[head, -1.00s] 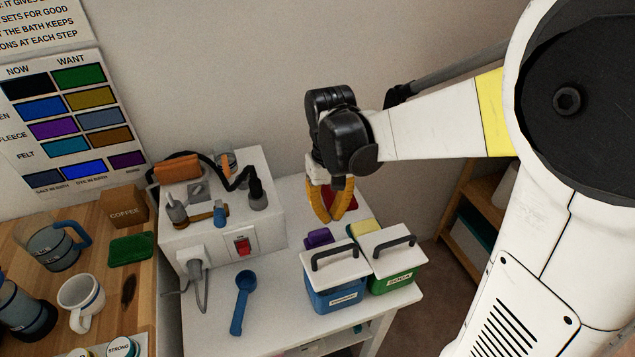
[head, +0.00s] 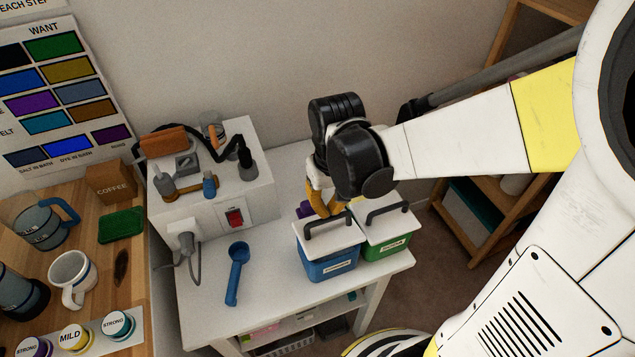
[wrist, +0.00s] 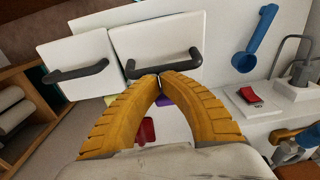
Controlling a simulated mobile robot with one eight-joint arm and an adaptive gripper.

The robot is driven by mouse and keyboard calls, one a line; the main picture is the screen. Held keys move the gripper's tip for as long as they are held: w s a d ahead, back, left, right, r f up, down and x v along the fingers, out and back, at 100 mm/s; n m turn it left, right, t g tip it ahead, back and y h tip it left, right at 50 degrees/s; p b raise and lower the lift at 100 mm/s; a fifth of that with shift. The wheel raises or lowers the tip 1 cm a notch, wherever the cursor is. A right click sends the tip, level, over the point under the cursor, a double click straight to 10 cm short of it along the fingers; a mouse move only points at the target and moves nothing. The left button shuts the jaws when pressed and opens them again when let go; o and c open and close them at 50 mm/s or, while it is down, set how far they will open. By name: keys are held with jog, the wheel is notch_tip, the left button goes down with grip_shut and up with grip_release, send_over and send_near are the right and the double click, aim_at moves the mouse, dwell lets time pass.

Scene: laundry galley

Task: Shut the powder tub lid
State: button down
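Two tubs stand side by side on the white table: a blue tub (head: 327,265) and a green tub (head: 388,246). Each has a white lid with a dark handle. The label text is too small to tell which holds powder. The blue tub's lid (head: 322,237) and the green tub's lid (head: 388,222) both lie over their tubs; I cannot tell whether either is fully seated. My gripper (head: 327,213) points down at the back edge of the blue tub's lid. In the wrist view its yellow fingertips (wrist: 159,76) meet, empty, close to that lid's handle (wrist: 166,64); contact is unclear.
A white box (head: 215,205) with a red switch and several tools stands left of the tubs. A blue scoop (head: 236,270) lies on the tabletop before it. A purple item (head: 304,209) is behind the blue tub. A wooden shelf (head: 470,225) stands to the right.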

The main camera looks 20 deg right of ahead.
jog(key=shift+s+f+t, duration=0.1)
jog(key=shift+s+t, duration=0.3)
jog(key=shift+s, duration=0.1)
jog(key=shift+s+f, duration=0.25)
jog(key=shift+f, duration=0.1)
